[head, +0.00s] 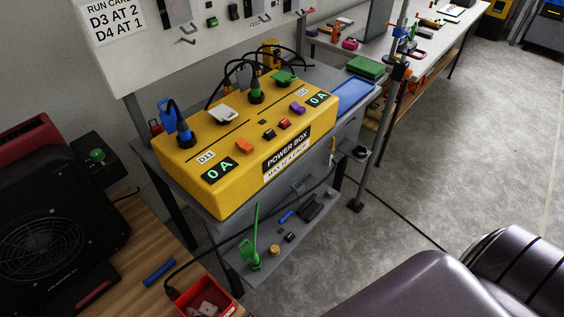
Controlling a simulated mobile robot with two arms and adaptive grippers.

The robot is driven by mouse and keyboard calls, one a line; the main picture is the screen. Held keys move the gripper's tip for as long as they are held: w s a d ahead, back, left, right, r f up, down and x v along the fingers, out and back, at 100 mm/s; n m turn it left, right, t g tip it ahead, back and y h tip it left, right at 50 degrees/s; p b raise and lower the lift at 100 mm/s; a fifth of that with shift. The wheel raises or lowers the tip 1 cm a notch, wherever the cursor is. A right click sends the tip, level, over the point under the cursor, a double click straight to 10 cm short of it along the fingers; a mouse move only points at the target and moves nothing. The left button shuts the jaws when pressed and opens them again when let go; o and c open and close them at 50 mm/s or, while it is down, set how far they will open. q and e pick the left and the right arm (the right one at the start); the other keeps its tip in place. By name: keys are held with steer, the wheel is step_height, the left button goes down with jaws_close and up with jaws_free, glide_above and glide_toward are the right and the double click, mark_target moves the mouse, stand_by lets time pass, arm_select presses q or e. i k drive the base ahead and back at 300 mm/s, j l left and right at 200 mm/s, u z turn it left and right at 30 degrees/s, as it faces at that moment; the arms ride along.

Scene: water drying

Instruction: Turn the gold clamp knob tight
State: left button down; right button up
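A small round gold piece (274,250) sits on the low grey shelf under the yellow power box. It could be the gold clamp knob, but it is too small to tell. A metal stand pole (389,103) rises right of the power box. It carries dark clamps (400,71) and small blue and red parts near its top. No gold knob is clear on it, and I cannot tell how tight any clamp is. Neither of my grippers is in view.
The yellow power box (217,180) shows two "0 A" displays, with cables plugged in on top. A green upright tool (254,240) stands on the low shelf. A black fan unit (50,240) and red bin (203,297) are at left. The grey floor (470,150) is open at right.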

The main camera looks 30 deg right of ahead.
mark_target(274, 249)
steer(key=z, duration=0.75)
